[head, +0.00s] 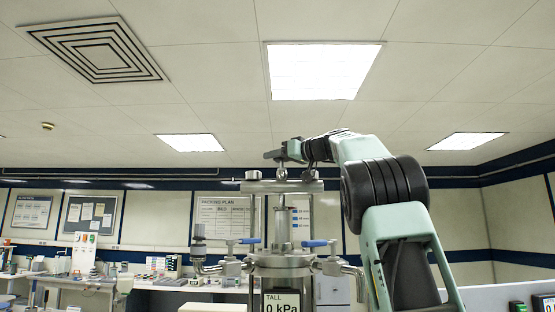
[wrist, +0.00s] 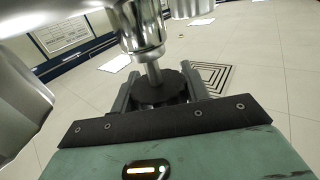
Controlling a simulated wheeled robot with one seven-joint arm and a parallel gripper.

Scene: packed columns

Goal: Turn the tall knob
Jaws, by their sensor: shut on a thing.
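The tall column (head: 282,262) stands upright in the middle of the head view, with a label reading TALL and 0 kPa on its front. A metal crossbar (head: 282,187) spans its top. In the head view my gripper (head: 281,154) reaches in from the right above the crossbar, at the top of the central stem. In the wrist view the dark, scalloped tall knob (wrist: 168,88) sits between the two fingers of my gripper (wrist: 160,92), which is shut on it. A silver stem (wrist: 153,72) runs from the knob into the metal fitting. The knob is mostly hidden in the head view.
Blue-handled valves (head: 316,243) stick out on both sides of the column below the crossbar. A metal fitting (head: 198,243) stands at its left. Benches with equipment (head: 165,282) and a packing plan board (head: 222,212) are behind. The space above the gripper is clear.

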